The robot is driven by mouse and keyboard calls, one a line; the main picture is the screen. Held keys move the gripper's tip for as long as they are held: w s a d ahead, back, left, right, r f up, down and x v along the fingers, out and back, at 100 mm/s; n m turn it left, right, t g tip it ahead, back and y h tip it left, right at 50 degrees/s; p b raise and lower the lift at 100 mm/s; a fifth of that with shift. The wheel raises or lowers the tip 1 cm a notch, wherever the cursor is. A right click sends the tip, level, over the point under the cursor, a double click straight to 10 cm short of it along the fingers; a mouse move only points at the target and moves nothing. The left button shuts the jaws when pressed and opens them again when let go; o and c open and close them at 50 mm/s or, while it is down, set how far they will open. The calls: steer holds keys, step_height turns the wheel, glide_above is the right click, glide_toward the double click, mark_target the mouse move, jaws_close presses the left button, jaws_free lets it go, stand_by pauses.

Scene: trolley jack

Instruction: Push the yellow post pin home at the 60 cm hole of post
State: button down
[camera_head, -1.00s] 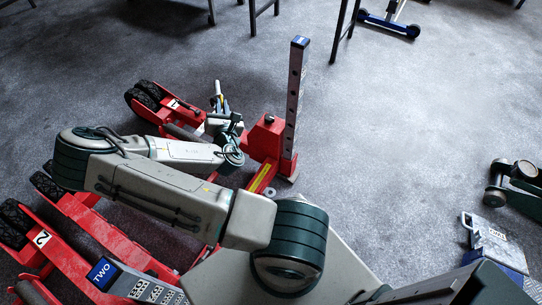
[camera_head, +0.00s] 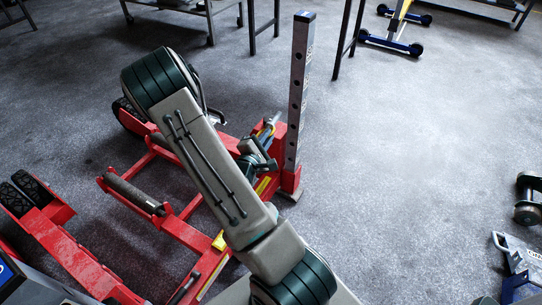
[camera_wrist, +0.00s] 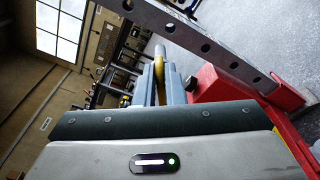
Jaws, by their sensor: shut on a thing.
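The grey post (camera_head: 297,95) stands upright on the red jack, with a blue cap and a column of dark holes. It crosses the upper right of the wrist view (camera_wrist: 215,48). My gripper (camera_head: 266,131) is just left of the post's lower half. In the wrist view its fingers (camera_wrist: 163,82) are shut on the yellow post pin (camera_wrist: 158,76), and the pin's grey shaft (camera_wrist: 160,51) sticks out beyond them. The shaft tip appears clear of the post and in no hole. I cannot read which hole is 60 cm.
The red jack frame (camera_head: 185,228) with its roller lies below and left of my arm. Another red unit with black wheels (camera_head: 40,203) is at left. Benches and table legs stand at the back. A blue-grey case (camera_head: 518,257) lies at right.

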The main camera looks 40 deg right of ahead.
steer(key=shift+s+d+f+m+g+b, duration=0.25)
steer(key=shift+f+m+b, duration=0.1)
steer(key=shift+f+b, duration=0.1)
steer(key=shift+s+d+f+m+g+b, duration=0.2)
steer(key=shift+s+f+m+g+b, duration=0.1)
steer(key=shift+f+m, duration=0.1)
steer(key=shift+t+h, duration=0.25)
steer(key=shift+h, duration=0.05)
steer(key=shift+p+x, duration=0.35)
steer(key=shift+x, duration=2.35)
steer(key=shift+s, duration=0.1)
steer(key=shift+r, duration=0.1)
steer(key=x, duration=0.8)
steer(key=shift+d, duration=0.4)
stand_by(1.8)
